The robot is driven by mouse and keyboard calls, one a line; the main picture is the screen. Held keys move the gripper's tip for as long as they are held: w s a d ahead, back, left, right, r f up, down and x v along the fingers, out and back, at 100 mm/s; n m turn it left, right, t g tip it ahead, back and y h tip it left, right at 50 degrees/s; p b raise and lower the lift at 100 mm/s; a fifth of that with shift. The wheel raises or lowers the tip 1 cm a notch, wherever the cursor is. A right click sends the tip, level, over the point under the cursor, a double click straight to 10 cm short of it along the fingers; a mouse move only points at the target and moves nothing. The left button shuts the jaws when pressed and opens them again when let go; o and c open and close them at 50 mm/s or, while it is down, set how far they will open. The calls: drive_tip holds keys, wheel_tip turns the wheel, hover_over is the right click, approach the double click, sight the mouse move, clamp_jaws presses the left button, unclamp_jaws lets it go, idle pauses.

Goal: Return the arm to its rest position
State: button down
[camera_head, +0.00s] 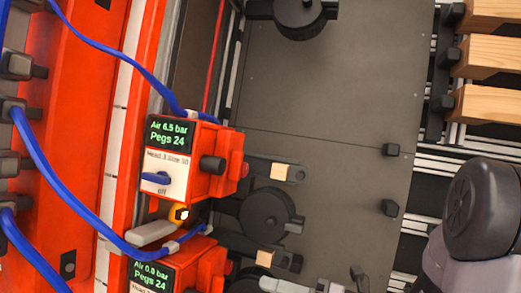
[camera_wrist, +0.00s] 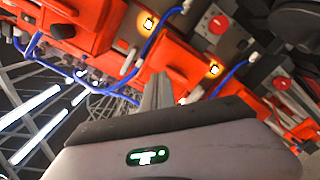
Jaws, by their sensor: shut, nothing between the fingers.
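My gripper (camera_wrist: 159,90) shows in the wrist view as narrow grey fingers, closed together and empty. It points toward the orange machine heads (camera_wrist: 190,60), with a visible gap that I cannot measure. In the head view my gripper is out of sight. A dark, rounded part at the lower right there looks like a link of my arm. The arm's overall pose cannot be told from these views.
The head view shows an orange box (camera_head: 212,165) reading "Air 6.5 bar, Pegs 24", with a blue lever. Blue hoses (camera_head: 45,185) loop on the left. A grey plate (camera_head: 330,100) is mostly clear in its middle. Wooden blocks (camera_head: 490,103) stand at upper right.

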drive_tip(key=s+a+f+n+g+h+b, duration=0.2)
drive_tip(key=s+f+n+g+h+b, duration=0.7)
drive_tip(key=n, duration=0.9)
drive_tip(key=d+f+n+t+h+b, duration=0.1)
drive_tip(key=d+n+t+h+b, duration=0.5)
drive_tip(key=n, duration=0.8)
drive_tip(key=shift+s+d+f+t+b, duration=0.25)
drive_tip(key=shift+d+t+b, duration=0.65)
drive_tip(key=shift+d+t, duration=0.65)
drive_tip(key=shift+g, duration=0.25)
